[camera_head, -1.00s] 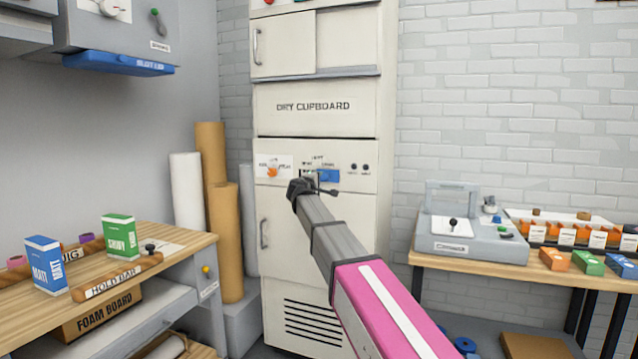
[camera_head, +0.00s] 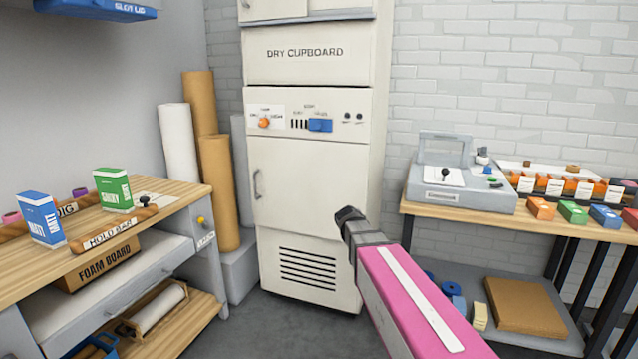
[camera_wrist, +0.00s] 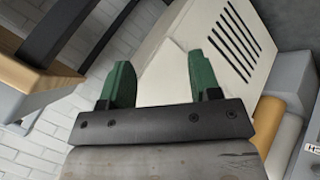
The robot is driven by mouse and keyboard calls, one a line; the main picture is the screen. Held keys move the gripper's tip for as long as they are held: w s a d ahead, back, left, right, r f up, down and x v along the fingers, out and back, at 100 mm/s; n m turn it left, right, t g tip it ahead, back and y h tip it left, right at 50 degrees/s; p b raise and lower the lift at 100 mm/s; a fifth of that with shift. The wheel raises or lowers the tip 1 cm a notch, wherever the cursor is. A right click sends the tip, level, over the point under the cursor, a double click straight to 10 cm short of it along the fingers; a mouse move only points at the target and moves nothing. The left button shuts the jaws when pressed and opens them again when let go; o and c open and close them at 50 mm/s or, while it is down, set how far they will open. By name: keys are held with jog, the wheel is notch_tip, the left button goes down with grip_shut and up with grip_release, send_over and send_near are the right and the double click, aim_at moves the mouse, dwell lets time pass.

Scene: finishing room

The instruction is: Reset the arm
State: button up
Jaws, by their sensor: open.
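My arm reaches up from the bottom right of the head view, pink with a white stripe, its dark end in front of the dry cupboard's lower right side. The fingers are not clear in that view. In the wrist view my gripper (camera_wrist: 157,85) shows two green fingers set wide apart, with nothing between them. The pale dry cupboard (camera_head: 310,190) stands behind it, and its vented lower part (camera_wrist: 225,45) shows tilted in the wrist view.
A wooden bench (camera_head: 185,195) with a blue box (camera_head: 41,217) and a green box (camera_head: 114,189) is at left. Paper rolls (camera_head: 214,180) stand beside the cupboard. At right, a table (camera_head: 440,212) holds a grey machine (camera_head: 455,190) and several small boxes. Open floor lies in front of the cupboard.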

jog(key=s+d+f+m+g+y, duration=0.1)
jog(key=s+f+m+g+y, duration=0.1)
jog(key=s+f, duration=0.5)
jog(key=s+d+f+m+g+y, duration=0.2)
jog(key=s+f, duration=0.5)
jog(key=s, duration=0.7)
jog(key=shift+s+f+m+g+y, duration=0.2)
jog(key=shift+s+m+g+y, duration=0.3)
jog(key=shift+g, duration=0.6)
jog(key=shift+w+d, duration=0.1)
